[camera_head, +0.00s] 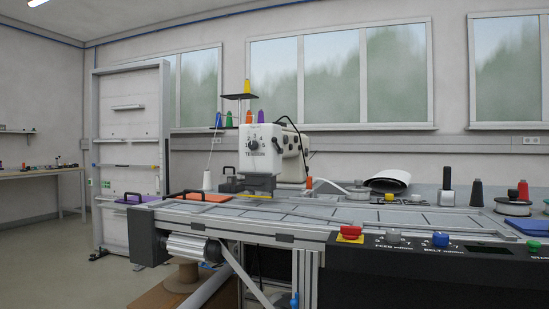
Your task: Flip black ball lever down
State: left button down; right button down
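Neither of my grippers shows in the head view. A white sewing machine head (262,148) with a dial marked tension stands on the workbench at the middle. Small dark parts (286,121) show at its upper right side, too small to tell whether one is a ball lever. A black upright handle-like piece (447,178) stands on a grey base at the right; I cannot tell whether it has a ball end. No black ball lever is clearly recognisable.
A control panel (400,246) with a red button (350,232) and a blue knob (441,239) lines the bench front. Dark and red thread spools (523,190) stand at the right. An orange pad (203,197) lies left. A tall grey frame (130,150) stands behind.

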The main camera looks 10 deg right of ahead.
aim_at(273, 140)
jog(key=i+j+z, duration=0.1)
jog(key=i+j, duration=0.35)
jog(key=j, duration=0.2)
jog(key=i+j+z, duration=0.15)
jog(key=j, duration=0.2)
jog(key=i+j, duration=0.25)
jog(key=i+j+z, duration=0.15)
jog(key=j, duration=0.3)
